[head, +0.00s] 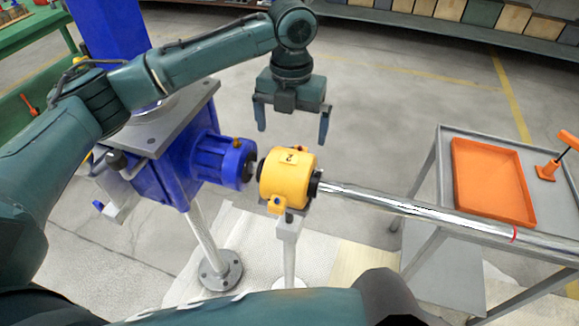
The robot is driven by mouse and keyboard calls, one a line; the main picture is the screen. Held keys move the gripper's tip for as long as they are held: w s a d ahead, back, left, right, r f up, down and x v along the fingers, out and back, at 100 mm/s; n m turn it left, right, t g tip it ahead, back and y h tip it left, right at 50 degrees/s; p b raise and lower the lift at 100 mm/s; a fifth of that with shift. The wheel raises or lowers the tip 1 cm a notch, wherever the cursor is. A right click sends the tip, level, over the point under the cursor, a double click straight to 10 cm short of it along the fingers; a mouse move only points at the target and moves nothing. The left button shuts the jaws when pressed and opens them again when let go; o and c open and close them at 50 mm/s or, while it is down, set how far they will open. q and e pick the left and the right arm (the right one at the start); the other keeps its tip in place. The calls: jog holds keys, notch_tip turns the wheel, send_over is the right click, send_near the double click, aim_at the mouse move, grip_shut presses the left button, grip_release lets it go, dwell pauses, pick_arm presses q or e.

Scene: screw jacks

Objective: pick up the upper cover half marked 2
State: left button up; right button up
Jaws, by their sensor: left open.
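The yellow upper cover half (286,176) bears a mark 2 on its top. It sits around the shaft, on a grey support post (288,228), just right of the blue motor-like unit (225,162). My left gripper (291,127) is open and empty, pointing down above the yellow cover, with clear space between its fingertips and the cover. The joint between the upper and lower cover halves is hard to make out. My right arm crosses the bottom of the head view; its gripper does not show.
A bright steel shaft (415,209) runs right from the cover over a grey cart (462,136) with an orange tray (492,182) and an orange-handled tool (548,170). A blue column stands behind the gearbox. Shelves with boxes line the back. The floor behind the cover is open.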

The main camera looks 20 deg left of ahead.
aim_at(289, 158)
pick_arm(q)
jog(key=shift+s+a+f+p, duration=0.1)
jog(key=shift+f+p, duration=0.05)
jog(key=shift+f, duration=1.6)
jog(key=shift+s+a+f+p, duration=0.1)
jog(key=shift+f+p, duration=0.05)
jog(key=shift+f, duration=1.55)
jog(key=shift+c, duration=0.6)
jog(key=shift+w+r, duration=0.1)
jog(key=c, duration=1.2)
